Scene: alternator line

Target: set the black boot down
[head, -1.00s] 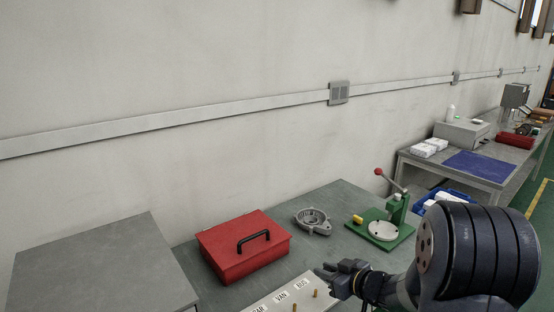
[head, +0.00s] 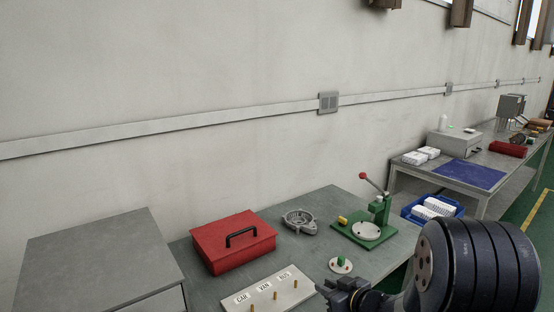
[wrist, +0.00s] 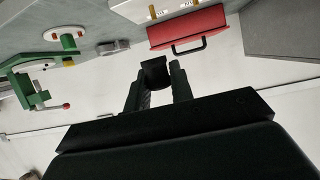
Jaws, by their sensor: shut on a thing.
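The black boot (wrist: 155,73) is a small dark piece between my fingertips in the wrist view. My gripper (wrist: 156,85) is shut on it. In the head view my gripper (head: 345,297) is at the bottom edge, right of the peg board in the picture. The boot cannot be made out against the dark fingers there. Whether it touches anything below is not shown.
The grey bench (head: 340,210) carries a red toolbox (head: 233,241), a grey alternator housing (head: 300,221), a green press (head: 370,224), a white disc with a green block (head: 341,265), and a white peg board (head: 268,291) labelled CAR, VAN, BUS. Bare bench lies between them.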

